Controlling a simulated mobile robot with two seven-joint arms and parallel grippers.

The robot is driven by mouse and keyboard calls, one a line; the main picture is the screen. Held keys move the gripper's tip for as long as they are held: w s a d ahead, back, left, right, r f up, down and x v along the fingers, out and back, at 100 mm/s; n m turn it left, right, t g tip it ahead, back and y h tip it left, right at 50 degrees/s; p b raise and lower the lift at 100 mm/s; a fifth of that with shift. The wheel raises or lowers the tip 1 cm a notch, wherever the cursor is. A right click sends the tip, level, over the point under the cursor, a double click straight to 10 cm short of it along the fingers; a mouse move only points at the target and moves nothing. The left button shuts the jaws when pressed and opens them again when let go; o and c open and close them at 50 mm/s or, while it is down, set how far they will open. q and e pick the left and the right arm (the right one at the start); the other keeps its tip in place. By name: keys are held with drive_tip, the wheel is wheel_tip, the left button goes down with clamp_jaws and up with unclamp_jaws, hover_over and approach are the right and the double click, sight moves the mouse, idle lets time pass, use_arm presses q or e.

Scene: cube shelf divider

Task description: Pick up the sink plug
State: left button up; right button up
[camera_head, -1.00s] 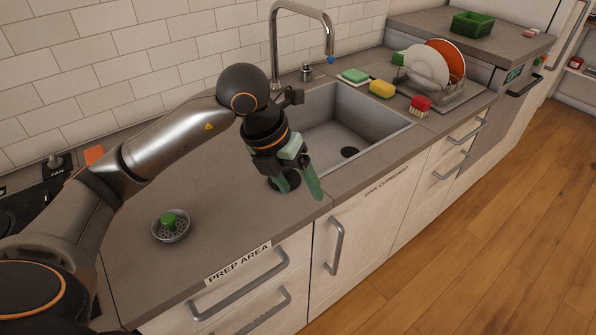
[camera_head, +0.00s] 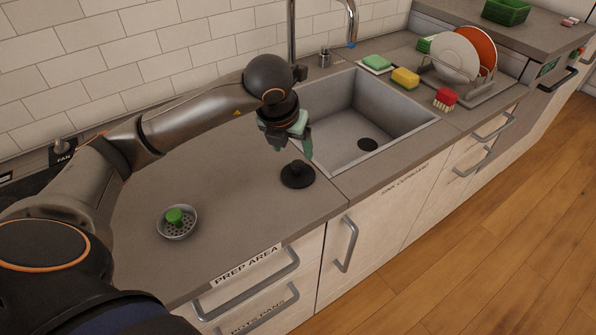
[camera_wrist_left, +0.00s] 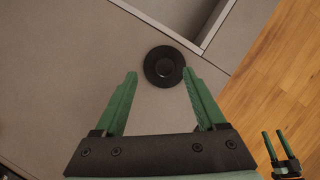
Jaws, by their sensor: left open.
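The sink plug (camera_head: 298,175) is a black disc with a raised knob, lying on the grey counter just left of the sink's front corner. In the left wrist view the plug (camera_wrist_left: 164,67) sits ahead of the fingertips, closer to the right finger. My left gripper (camera_head: 291,148) is above and slightly behind the plug, apart from it. Its green fingers are spread and empty in the left wrist view (camera_wrist_left: 160,82). In that view another pair of green fingers, my right gripper (camera_wrist_left: 274,145), shows small at the lower right over the floor, its fingers apart.
The sink basin (camera_head: 340,126) with a dark drain (camera_head: 368,144) lies right of the plug. Sponges (camera_head: 405,78), a red brush (camera_head: 445,99) and a dish rack (camera_head: 488,90) are beyond the sink.

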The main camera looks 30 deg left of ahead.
sight(298, 164)
use_arm(q)
drive_tip(key=x, duration=0.5)
drive_tip(key=shift+s+d+f+p, duration=0.25)
drive_tip(key=shift+s+d+p, duration=0.05)
drive_tip(key=shift+d+p, duration=0.1)
clamp_jaws()
